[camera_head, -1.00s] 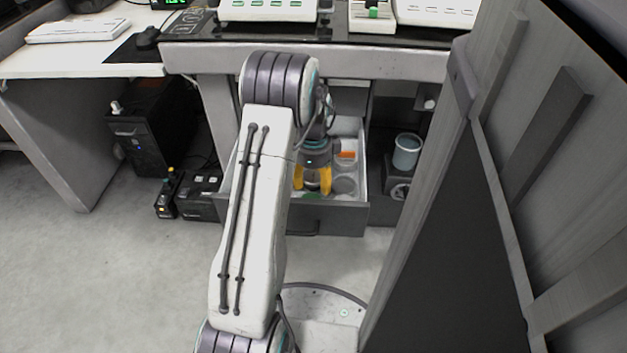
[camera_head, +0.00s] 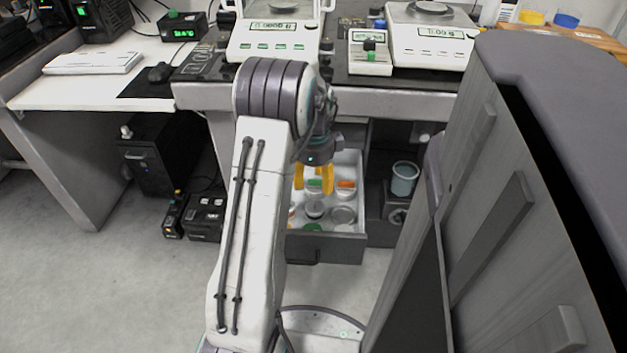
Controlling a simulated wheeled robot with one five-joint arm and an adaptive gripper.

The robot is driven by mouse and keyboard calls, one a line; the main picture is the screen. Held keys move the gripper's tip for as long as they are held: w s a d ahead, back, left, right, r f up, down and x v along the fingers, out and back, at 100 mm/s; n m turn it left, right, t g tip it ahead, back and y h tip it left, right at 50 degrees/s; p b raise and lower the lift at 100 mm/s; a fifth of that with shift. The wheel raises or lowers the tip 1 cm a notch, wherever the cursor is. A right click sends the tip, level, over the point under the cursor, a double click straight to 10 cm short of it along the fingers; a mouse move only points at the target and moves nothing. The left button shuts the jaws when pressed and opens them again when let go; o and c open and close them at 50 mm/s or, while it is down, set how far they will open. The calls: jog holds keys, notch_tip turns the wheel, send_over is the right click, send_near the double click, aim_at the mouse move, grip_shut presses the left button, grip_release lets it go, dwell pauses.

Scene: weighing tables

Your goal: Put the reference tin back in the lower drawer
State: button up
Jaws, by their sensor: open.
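The lower drawer (camera_head: 336,248) stands pulled out under the bench, its pale inside showing. Several round tins lie in it: one with an orange label (camera_head: 346,187), one with a green label (camera_head: 314,185), a plain grey one (camera_head: 343,214) and a grey-topped one (camera_head: 314,208). I cannot tell for sure which is the reference tin. My gripper (camera_head: 313,191) points down over the drawer with its yellow fingers apart. Nothing shows held between them. The grey-topped tin is just below the fingertips in the picture. My arm hides the drawer's left part.
A grey cabinet (camera_head: 475,220) stands close on the right. The bench above bears balances (camera_head: 430,45). A pale blue cup (camera_head: 404,178) stands right of the drawer. A black computer case (camera_head: 160,155) and small boxes (camera_head: 205,215) stand left. The floor at left is clear.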

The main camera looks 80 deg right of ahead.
jog(key=shift+r, duration=0.2)
jog(key=w+a+r+n+h, duration=0.1)
jog(key=w+a+r+n, duration=0.4)
jog(key=w+a+n, duration=0.55)
jog(key=w+a+r+n, duration=0.6)
jog(key=w+a, duration=0.2)
jog(key=w, duration=0.6)
jog(key=w+a+r+n+t, duration=0.2)
jog(key=a+n, duration=0.6)
jog(key=a, duration=0.5)
jog(key=s+a+n, duration=0.3)
jog(key=a+n, duration=0.3)
jog(key=a, duration=0.1)
jog(key=s+a+n+y, duration=0.1)
jog(key=s+a+n, duration=0.1)
jog(key=a+n, duration=0.4)
jog(key=shift+s+a+f+n, duration=0.15)
jog(key=shift+s+a+n, duration=0.25)
jog(key=shift+a, duration=0.15)
